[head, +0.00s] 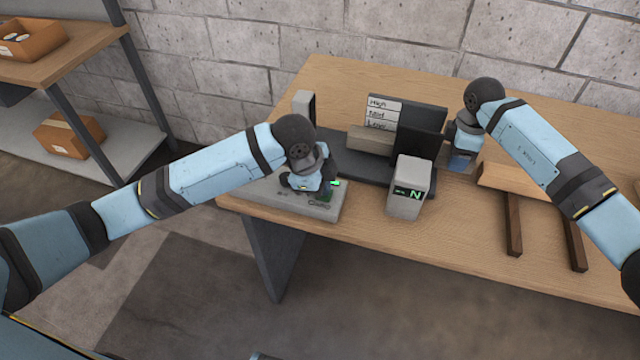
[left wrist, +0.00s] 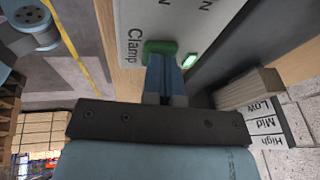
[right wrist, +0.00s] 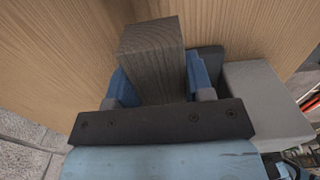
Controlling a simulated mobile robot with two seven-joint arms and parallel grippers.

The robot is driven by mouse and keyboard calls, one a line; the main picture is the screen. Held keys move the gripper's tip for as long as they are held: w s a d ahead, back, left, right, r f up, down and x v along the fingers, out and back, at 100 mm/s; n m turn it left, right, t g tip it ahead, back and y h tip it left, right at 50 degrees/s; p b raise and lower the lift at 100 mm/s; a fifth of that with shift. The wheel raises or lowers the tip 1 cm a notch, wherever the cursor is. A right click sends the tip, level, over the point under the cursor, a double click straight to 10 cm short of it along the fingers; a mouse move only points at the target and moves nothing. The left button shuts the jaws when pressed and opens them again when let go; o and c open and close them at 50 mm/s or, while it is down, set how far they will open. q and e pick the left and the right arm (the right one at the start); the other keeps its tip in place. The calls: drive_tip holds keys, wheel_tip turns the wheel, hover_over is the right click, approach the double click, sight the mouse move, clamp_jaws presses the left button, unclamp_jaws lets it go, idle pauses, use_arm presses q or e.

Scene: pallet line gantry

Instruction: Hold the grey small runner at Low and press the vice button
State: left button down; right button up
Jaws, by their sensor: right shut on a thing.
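The grey small runner (head: 370,140) lies level beside the Low label (head: 376,124) of the height scale, partly hidden by a dark upright plate. In the right wrist view my right gripper (right wrist: 155,85) is shut on the runner (right wrist: 150,45). In the head view my right gripper (head: 462,160) is at the right of the dark plate. The vice button (left wrist: 160,48) is green, on a pale panel marked Clamp. My left gripper (left wrist: 165,78) has its fingers together, with the tips at the button, seemingly touching it.
A grey box with a green N display (head: 408,188) stands in front of the dark plate (head: 418,145). A pale wooden piece on dark bars (head: 512,180) lies at the right. A small green light (left wrist: 190,61) is lit beside the button.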

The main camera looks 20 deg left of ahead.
use_arm(q)
drive_tip(key=shift+w+r, duration=0.15)
drive_tip(key=shift+r, duration=0.45)
use_arm(e)
drive_tip(key=shift+w+f, duration=0.1)
use_arm(q)
drive_tip(key=shift+r, duration=2.7)
use_arm(e)
drive_tip(key=shift+s+f, duration=0.15)
drive_tip(key=shift+s, duration=0.1)
drive_tip(key=o, duration=1.2)
drive_tip(key=shift+c, duration=0.2)
use_arm(q)
drive_tip(key=shift+s, duration=0.2)
use_arm(e)
drive_tip(key=shift+r, duration=0.2)
